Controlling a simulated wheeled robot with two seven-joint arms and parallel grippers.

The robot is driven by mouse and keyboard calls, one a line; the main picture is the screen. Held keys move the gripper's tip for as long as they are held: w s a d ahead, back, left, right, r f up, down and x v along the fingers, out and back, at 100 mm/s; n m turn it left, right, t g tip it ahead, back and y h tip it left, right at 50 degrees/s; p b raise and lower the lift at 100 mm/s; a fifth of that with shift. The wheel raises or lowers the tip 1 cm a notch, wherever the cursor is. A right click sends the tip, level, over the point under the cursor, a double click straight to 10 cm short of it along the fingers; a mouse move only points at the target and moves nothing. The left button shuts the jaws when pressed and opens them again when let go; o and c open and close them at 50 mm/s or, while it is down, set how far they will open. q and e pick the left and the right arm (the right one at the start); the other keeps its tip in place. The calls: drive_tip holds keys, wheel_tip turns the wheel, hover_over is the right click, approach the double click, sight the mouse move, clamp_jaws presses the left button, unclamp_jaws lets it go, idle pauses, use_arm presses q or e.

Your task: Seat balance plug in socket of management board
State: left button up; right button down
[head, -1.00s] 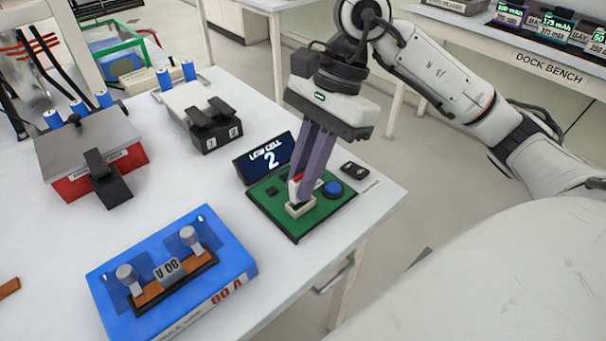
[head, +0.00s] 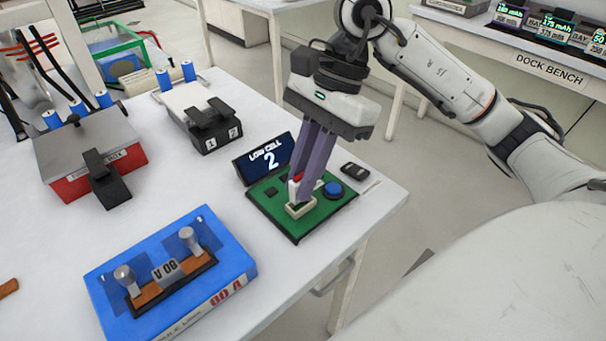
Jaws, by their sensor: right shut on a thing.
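The green management board (head: 315,220) lies near the right edge of the white table, with a blue round button (head: 332,189) and a cream socket (head: 300,210) on it. My right gripper (head: 299,196) comes down over the board, its purple fingers shut on the balance plug (head: 295,190), of which a small white and red part shows. The plug is right at the socket, behind its front wall. The fingers hide most of it, and I cannot tell how deep it sits. My left gripper is not in view.
A display (head: 265,160) reading "LOW CELL 2" stands behind the board. A blue 80 A fuse module (head: 225,235) lies front left. A red and grey box (head: 85,150) and a black two-switch block (head: 212,128) stand further back. Bare table lies between them.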

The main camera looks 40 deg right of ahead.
idle(0.7)
drive_tip(key=shift+f+b, duration=1)
drive_tip(key=shift+b, duration=0.1)
drive_tip(key=shift+r, duration=0.2)
drive_tip(key=shift+r+p, duration=0.45)
drive_tip(key=shift+r, duration=0.1)
drive_tip(key=shift+b, duration=0.45)
idle(1.2)
drive_tip(key=shift+f+b, duration=0.7)
drive_tip(key=shift+f, duration=0.1)
drive_tip(key=c, duration=1.7)
unclamp_jaws()
